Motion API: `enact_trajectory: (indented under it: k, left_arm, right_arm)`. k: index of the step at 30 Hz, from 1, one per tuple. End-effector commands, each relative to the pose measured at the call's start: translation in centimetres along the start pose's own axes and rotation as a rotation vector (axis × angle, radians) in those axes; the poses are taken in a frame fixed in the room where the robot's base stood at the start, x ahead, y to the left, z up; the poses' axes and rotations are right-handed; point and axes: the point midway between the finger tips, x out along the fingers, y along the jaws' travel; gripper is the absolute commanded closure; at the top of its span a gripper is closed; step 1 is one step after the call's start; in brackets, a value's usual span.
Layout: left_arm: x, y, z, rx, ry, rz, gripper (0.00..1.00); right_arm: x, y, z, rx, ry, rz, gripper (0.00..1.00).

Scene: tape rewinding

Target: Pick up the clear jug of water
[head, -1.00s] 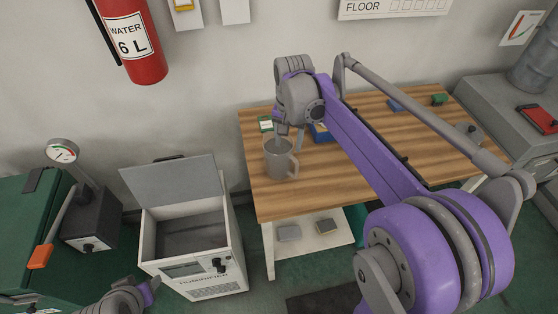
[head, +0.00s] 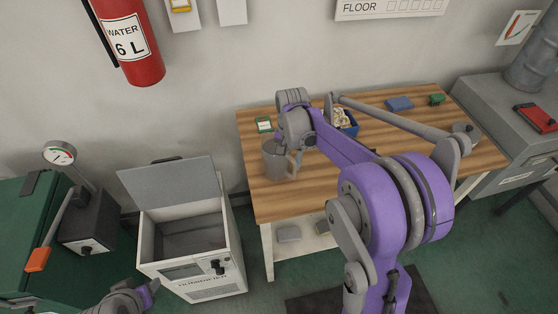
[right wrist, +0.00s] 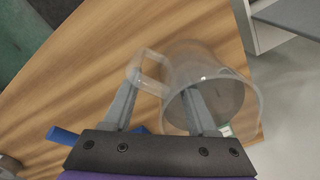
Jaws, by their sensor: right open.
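The clear jug (head: 274,160) stands upright on the left part of the wooden table (head: 318,185), its handle on the right side. In the right wrist view the jug (right wrist: 238,88) is seen from above, and its handle (right wrist: 147,60) lies between my fingers. My right gripper (head: 295,153) is open at the handle side of the jug. In the right wrist view, the right finger of my gripper (right wrist: 160,80) overlaps the jug's mouth; I cannot tell whether it touches. I cannot make out the water level. My left gripper (head: 150,292) shows only partly at the bottom left.
A white humidifier box (head: 190,275) with a raised lid stands left of the table. A green-and-white packet (head: 264,124) lies behind the jug. A blue bin (head: 350,128) and a blue block (head: 399,103) are farther right. The table's front middle is clear.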

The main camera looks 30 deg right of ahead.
Motion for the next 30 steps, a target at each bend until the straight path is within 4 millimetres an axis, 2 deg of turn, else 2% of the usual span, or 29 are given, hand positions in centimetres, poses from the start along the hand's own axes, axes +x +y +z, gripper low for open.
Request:
enact_trajectory:
  k: [3, 10, 18, 20, 30]
  left_arm:
    - [0.04, 0.0, 0.05, 0.0, -0.001, 0.0, 0.5]
    - [0.04, 0.0, 0.06, 0.0, -0.001, 0.0, 0.5]
    - [0.04, 0.0, 0.05, 0.0, -0.001, 0.0, 0.5]
    - [0.04, 0.0, 0.05, 0.0, -0.001, 0.0, 0.5]
    - [0.04, 0.0, 0.06, 0.0, -0.001, 0.0, 0.5]
  right_arm:
    - [0.96, 0.0, 0.03, 0.0, 0.0, 0.0, 0.42]
    - [1.05, 0.0, 0.03, 0.0, 0.0, 0.0, 0.42]
    - [1.03, 0.0, 0.04, -0.001, 0.0, 0.0, 0.9]
    - [1.03, 0.0, 0.04, -0.001, 0.0, 0.0, 1.0]
    - [1.03, 0.02, 0.03, -0.001, 0.0, 0.001, 1.0]
